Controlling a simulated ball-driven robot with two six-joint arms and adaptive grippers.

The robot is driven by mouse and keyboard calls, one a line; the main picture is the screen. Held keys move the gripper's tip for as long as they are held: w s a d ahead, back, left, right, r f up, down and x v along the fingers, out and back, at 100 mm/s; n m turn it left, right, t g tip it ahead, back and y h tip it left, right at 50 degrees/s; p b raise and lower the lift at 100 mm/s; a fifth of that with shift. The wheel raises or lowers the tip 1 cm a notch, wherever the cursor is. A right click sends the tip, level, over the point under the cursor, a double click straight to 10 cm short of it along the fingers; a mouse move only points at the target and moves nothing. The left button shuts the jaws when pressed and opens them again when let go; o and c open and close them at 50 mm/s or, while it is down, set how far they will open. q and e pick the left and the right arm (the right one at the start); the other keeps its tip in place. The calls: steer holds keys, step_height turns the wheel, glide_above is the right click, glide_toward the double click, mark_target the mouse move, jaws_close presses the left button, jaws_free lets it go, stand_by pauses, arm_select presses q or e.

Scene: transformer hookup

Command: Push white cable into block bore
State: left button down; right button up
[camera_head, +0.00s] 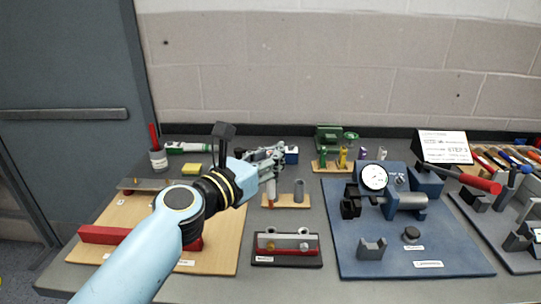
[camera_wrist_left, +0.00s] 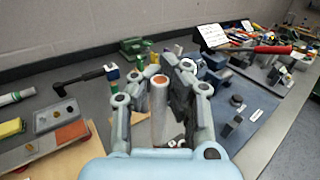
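My left gripper (camera_head: 277,158) reaches over the middle of the bench. In the left wrist view its fingers (camera_wrist_left: 155,85) are spread, with a pale upright cylinder (camera_wrist_left: 158,110) with a copper-coloured top between them. I see no clear grip on it. A small upright white piece (camera_head: 382,153) stands behind the dial gauge; I cannot tell if it is the white cable. A green block (camera_head: 329,136) stands at the back, and a small blue block (camera_head: 292,155) sits behind the gripper. No bore can be made out. My right gripper is out of view.
A blue plate (camera_head: 450,255) with a dial gauge (camera_head: 374,177) is to the right. A dark tray (camera_head: 288,262) with a red strip lies in front. A wooden board (camera_head: 222,255) lies under my left arm.

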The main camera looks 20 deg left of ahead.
mark_target(269, 184)
arm_select(q)
steer(key=shift+f+b, duration=0.7)
steer(key=shift+f, duration=0.05)
step_height(269, 184, down, 3)
steer(key=shift+r+b, duration=0.2)
steer(key=shift+b, duration=1)
steer(key=shift+f+b, duration=0.8)
steer(key=shift+f, duration=0.1)
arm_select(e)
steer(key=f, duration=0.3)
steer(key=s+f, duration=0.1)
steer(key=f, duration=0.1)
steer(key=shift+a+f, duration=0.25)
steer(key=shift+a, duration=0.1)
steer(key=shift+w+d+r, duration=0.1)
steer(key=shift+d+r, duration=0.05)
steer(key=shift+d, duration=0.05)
arm_select(q)
steer(key=shift+f, duration=0.1)
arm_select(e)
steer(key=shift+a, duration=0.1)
